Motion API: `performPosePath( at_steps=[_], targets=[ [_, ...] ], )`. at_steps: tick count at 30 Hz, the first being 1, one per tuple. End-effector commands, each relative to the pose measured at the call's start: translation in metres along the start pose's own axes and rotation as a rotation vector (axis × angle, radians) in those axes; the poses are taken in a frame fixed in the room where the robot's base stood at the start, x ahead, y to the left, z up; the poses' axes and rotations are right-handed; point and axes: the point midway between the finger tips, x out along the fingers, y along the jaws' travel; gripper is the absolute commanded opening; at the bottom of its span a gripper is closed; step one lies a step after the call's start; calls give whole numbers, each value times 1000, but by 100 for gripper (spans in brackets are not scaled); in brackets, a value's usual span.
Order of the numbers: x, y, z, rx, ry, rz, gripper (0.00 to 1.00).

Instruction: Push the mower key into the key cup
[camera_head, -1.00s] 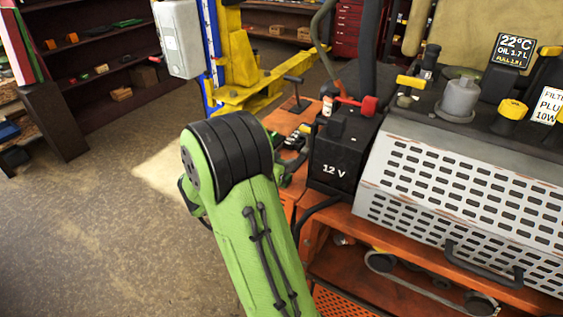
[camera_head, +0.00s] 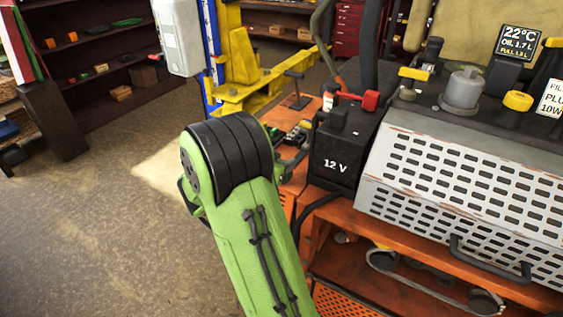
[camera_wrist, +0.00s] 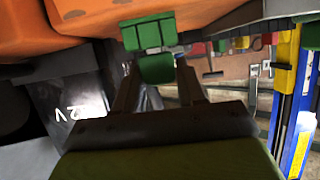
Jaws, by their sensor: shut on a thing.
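My gripper shows in the wrist view (camera_wrist: 158,88), its two dark fingers close together around a small green piece. I take this piece to be the mower key (camera_wrist: 156,69), though its shape is mostly hidden. A flat green block (camera_wrist: 148,32) stands just past the fingertips; I cannot tell whether it belongs to the key. The key cup cannot be made out in either view. In the head view my green arm hides most of the gripper, which is beside the black 12 V battery (camera_head: 335,160) of the orange mower (camera_head: 365,280).
The battery also shows close on the left in the wrist view (camera_wrist: 72,100). A perforated grey cover (camera_head: 465,185) fills the right. The yellow lift arm (camera_head: 265,88) and blue post (camera_head: 208,50) stand behind. Open floor (camera_head: 90,235) lies to the left.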

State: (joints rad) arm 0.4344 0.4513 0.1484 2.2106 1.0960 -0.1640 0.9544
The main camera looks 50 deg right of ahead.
Motion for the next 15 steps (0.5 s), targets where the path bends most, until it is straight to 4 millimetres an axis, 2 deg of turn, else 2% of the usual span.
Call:
performPosePath(
  at_steps=[10, 11, 15],
  targets=[
    [1, 0, 2, 0, 0, 0, 11],
    [1, 0, 2, 0, 0, 0, 41],
    [1, 0, 2, 0, 0, 0, 62]
  ],
)
